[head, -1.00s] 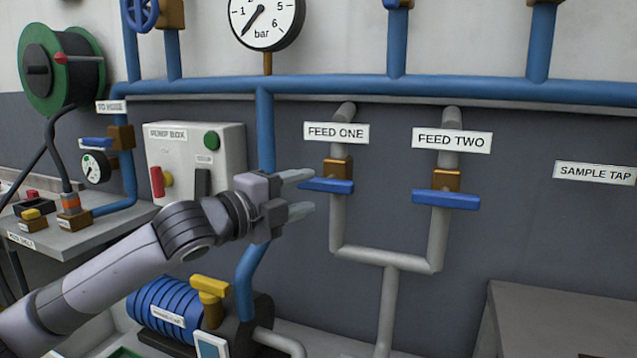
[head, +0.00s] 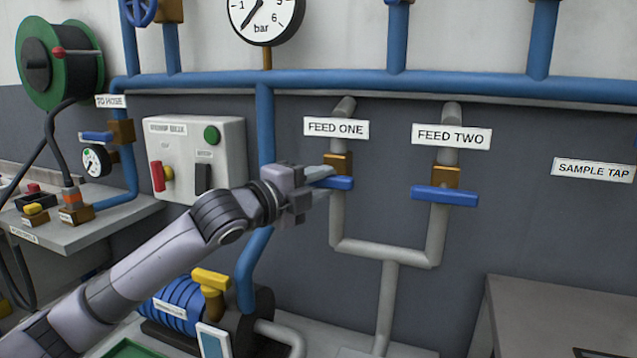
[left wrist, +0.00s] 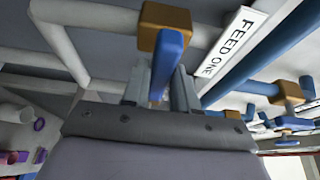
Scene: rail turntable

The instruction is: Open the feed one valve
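The feed one valve has a brass body (head: 338,164) on a grey pipe under the FEED ONE label (head: 336,128). Its blue lever (head: 343,183) lies crosswise to the pipe. My left gripper (head: 320,184) is at the lever's left end, with one finger above and one below it. In the left wrist view the blue lever (left wrist: 168,58) reaches down between the two fingers (left wrist: 160,88). The fingers stand apart, and I see no clear grip on the lever. My right gripper is not in view.
The feed two valve's blue lever (head: 444,196), also crosswise, is close on the right. A blue pipe (head: 265,130) runs down behind my left wrist. A switch box (head: 222,165) is on the wall to the left. A pump (head: 185,305) stands below.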

